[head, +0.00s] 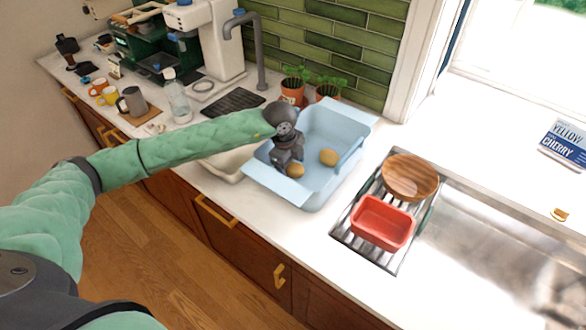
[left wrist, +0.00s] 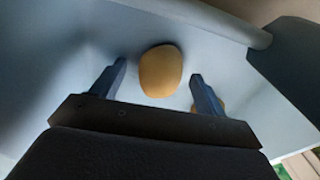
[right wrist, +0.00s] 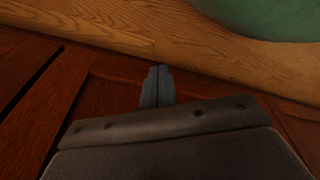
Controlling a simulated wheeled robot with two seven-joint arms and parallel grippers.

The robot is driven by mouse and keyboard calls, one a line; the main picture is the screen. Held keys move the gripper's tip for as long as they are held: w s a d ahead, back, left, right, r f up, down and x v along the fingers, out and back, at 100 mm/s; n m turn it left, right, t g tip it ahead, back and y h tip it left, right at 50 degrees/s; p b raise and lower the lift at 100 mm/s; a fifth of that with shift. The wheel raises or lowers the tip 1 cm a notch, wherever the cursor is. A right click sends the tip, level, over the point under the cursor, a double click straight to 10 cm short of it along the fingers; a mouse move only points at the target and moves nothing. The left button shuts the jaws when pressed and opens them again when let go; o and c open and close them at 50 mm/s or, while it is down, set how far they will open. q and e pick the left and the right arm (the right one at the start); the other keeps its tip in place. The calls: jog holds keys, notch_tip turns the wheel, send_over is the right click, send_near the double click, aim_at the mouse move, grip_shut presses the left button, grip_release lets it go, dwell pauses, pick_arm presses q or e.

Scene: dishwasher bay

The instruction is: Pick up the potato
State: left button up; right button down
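Two yellow-brown potatoes lie in the light blue tub (head: 317,186) on the counter. The nearer potato (head: 295,170) is just below my left gripper (head: 287,163), which reaches down into the tub. In the left wrist view this potato (left wrist: 160,71) shows between and beyond the two spread fingers of my left gripper (left wrist: 157,82); I see no contact. The other potato (head: 328,157) lies to the right in the tub, and only an edge of it shows behind the right finger in the left wrist view. My right gripper (right wrist: 157,85) has its fingers together, with nothing between them.
A drying rack holds a red tub (head: 382,222) and a wooden bowl (head: 410,176) right of the blue tub, beside the sink (head: 490,260). Potted plants (head: 294,84) stand behind the tub. My right gripper is in front of wooden cabinets (right wrist: 105,95).

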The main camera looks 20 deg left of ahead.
pick_arm(q)
jog(key=c, duration=1.1)
jog(key=shift+r, duration=0.15)
